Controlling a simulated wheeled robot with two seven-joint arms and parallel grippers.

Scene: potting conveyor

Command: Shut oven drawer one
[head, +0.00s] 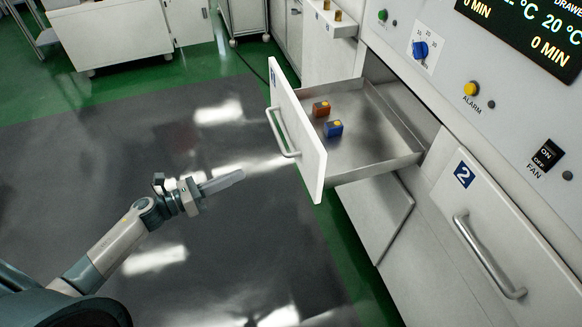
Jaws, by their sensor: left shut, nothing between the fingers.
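Oven drawer one (311,152) is pulled open, with its white front facing left and a metal bar handle (281,133) on it. My left gripper (240,176) is shut and empty. In the picture it is left of and a little below the drawer front, apart from it. My right gripper is not in view.
Drawer two (478,215) is shut, with its own handle (490,257). Above is a control panel with a blue knob (420,50), a yellow alarm button (470,89) and a fan switch (547,154). White cabinets (112,33) stand at the back. The dark floor at left is clear.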

